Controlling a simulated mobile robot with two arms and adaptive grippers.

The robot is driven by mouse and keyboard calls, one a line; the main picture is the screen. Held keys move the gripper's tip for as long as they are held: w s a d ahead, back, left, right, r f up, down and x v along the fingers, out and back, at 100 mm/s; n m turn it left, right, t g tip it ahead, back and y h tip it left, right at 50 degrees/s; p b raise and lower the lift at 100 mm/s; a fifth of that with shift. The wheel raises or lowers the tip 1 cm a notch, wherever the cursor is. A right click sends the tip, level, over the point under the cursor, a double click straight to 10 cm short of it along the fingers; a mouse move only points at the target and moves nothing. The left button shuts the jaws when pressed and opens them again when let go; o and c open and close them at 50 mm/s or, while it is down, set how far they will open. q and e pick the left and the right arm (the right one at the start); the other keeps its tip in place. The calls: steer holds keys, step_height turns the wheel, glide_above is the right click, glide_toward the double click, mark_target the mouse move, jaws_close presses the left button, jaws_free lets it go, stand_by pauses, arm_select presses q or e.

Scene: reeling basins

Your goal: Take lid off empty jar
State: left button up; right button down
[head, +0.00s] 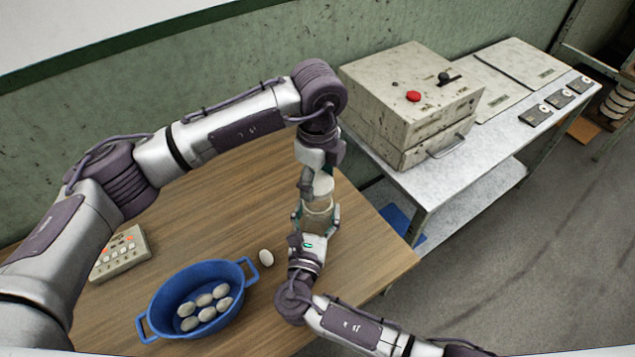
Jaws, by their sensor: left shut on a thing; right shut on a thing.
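A small pale jar (317,213) is near the right part of the wooden table, partly hidden by my grippers. A whitish lid (322,186) shows at its top; whether it is seated or slightly raised I cannot tell. My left gripper (314,187) reaches down from above and is shut on the lid. My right gripper (318,218) comes from the front and is shut around the jar's body. The jar's inside is hidden.
A blue two-handled basin (238,312) holds several white cocoons; one loose cocoon (266,257) lies beside it. A keypad device (120,254) is at left. A metal bench (440,195) with a grey machine box (405,105) stands at right.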

arm_select(q)
step_height(320, 180, up, 2)
steer(key=shift+r, duration=0.15)
arm_select(e)
jaws_free()
